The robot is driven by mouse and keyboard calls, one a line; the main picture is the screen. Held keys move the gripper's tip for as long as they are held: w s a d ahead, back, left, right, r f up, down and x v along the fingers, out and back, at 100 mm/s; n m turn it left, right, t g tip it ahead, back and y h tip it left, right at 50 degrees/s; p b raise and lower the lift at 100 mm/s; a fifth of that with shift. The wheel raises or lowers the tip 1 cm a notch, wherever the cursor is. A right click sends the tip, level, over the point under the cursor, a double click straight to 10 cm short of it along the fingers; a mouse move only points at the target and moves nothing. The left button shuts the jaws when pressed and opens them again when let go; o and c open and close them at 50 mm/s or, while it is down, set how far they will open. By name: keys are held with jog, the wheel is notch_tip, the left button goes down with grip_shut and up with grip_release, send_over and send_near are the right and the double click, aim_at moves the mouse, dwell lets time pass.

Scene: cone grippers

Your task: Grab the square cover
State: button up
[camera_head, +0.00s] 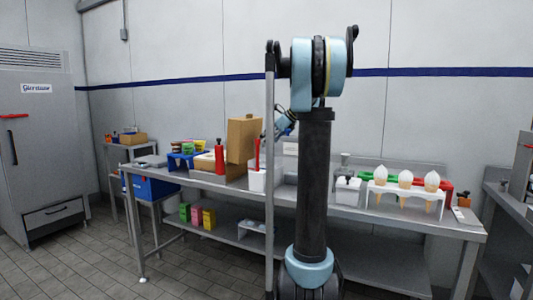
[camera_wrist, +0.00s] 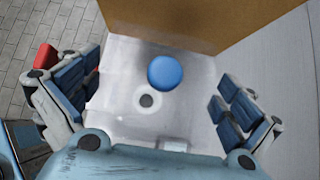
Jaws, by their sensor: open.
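In the wrist view, a pale grey, square-looking surface, seemingly the square cover (camera_wrist: 122,60), lies below my gripper (camera_wrist: 157,88). A round blue knob (camera_wrist: 165,73) sits on it, with a small grey disc in a white ring (camera_wrist: 146,101) just beside. My gripper is open, one finger on each side of the knob, with nothing between them; the height gap is hard to judge. In the head view, my gripper (camera_head: 286,127) hangs over the bench, partly hidden by my arm. The cover cannot be made out there; a white container (camera_head: 257,181) stands below.
A brown cardboard box (camera_head: 242,139) stands close by, its wall rising at the top of the wrist view (camera_wrist: 200,22). A red bottle (camera_head: 220,158) stands left of it. To the right on the steel bench (camera_head: 410,214) are a white tub (camera_head: 347,190) and a cone holder (camera_head: 405,196).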

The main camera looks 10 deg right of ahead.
jog(key=c, duration=0.9)
jog(key=shift+r, duration=0.1)
